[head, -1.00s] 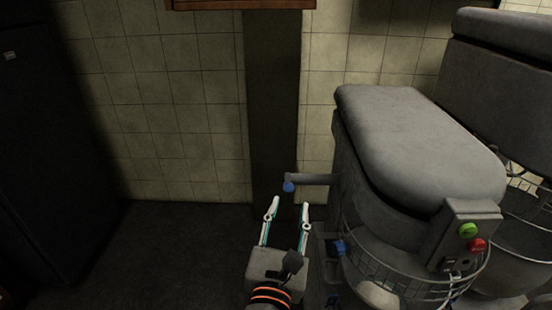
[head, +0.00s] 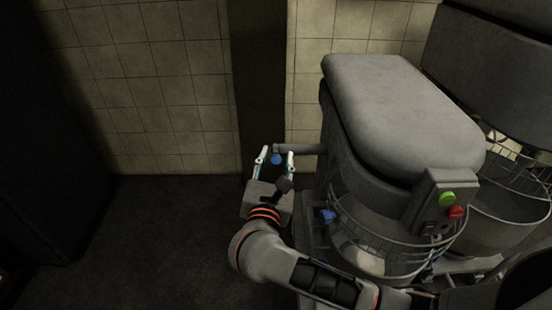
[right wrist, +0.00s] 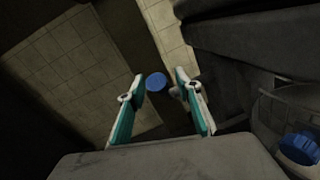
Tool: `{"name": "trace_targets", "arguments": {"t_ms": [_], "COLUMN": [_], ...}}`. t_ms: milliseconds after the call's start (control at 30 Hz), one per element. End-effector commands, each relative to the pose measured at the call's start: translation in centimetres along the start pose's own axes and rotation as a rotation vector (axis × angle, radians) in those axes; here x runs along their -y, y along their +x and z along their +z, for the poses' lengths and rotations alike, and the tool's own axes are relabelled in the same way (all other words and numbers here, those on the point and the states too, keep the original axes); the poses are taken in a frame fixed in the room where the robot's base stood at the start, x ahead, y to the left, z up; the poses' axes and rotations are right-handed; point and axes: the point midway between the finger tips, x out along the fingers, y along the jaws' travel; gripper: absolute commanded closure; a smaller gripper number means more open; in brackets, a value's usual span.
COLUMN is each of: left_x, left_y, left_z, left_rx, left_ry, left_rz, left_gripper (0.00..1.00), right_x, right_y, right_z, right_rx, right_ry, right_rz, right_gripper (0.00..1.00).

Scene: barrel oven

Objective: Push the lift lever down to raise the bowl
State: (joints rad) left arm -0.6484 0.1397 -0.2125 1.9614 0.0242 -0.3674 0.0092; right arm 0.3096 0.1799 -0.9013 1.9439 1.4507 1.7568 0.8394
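My right gripper (head: 276,154) is open at the left side of a grey mixer (head: 395,110). A grey lever (head: 304,149) with a blue knob (head: 277,160) sticks out left from the mixer. In both views this knob appears between my open fingertips; I see no grip on it, and contact is unclear. In the right wrist view the knob (right wrist: 156,83) lies at or just beyond the tips. A second blue knob (head: 327,216) is lower, beside the bowl (head: 366,262), and also shows in the right wrist view (right wrist: 300,148). Which lever is the lift lever cannot be told. My left gripper is not in view.
A wire guard (head: 395,243) surrounds the bowl. Green (head: 447,198) and red (head: 455,212) buttons are on the mixer's front. A second mixer (head: 490,75) stands at the right. The floor (head: 150,235) at left is clear; a tiled wall (head: 165,90) is behind.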

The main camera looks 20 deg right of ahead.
Motion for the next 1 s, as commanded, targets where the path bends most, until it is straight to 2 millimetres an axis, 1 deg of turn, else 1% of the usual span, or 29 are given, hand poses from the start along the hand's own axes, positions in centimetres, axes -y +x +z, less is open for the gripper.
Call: {"name": "trace_targets", "arguments": {"t_ms": [133, 167, 200, 267, 467, 700, 867, 1000], "left_x": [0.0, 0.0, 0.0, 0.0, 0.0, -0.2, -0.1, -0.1], "left_y": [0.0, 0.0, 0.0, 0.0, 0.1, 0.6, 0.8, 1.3], "left_z": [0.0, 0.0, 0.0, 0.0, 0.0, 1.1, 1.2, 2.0], "left_rx": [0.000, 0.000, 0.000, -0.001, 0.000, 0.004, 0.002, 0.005], "left_ry": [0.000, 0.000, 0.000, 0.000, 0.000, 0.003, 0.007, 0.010], "left_rz": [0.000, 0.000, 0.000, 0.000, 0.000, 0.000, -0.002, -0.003], "left_gripper": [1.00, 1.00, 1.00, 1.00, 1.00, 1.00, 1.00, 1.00], "right_x": [0.0, 0.0, 0.0, 0.0, 0.0, 0.2, 0.3, 0.5], "right_y": [0.0, 0.0, 0.0, 0.0, 0.0, -0.4, -0.6, -0.9], "right_z": [0.0, 0.0, 0.0, 0.0, -0.1, -0.8, -1.0, -1.7], "right_rx": [0.000, 0.000, 0.000, 0.000, 0.001, 0.021, 0.033, 0.052], "right_ry": [0.000, 0.000, 0.000, 0.000, 0.000, 0.005, 0.007, 0.010], "right_rz": [0.000, 0.000, 0.000, 0.000, 0.000, 0.004, 0.007, 0.012], "right_gripper": [0.66, 0.74, 0.84, 1.00, 1.00, 1.00, 1.00, 1.00]}}
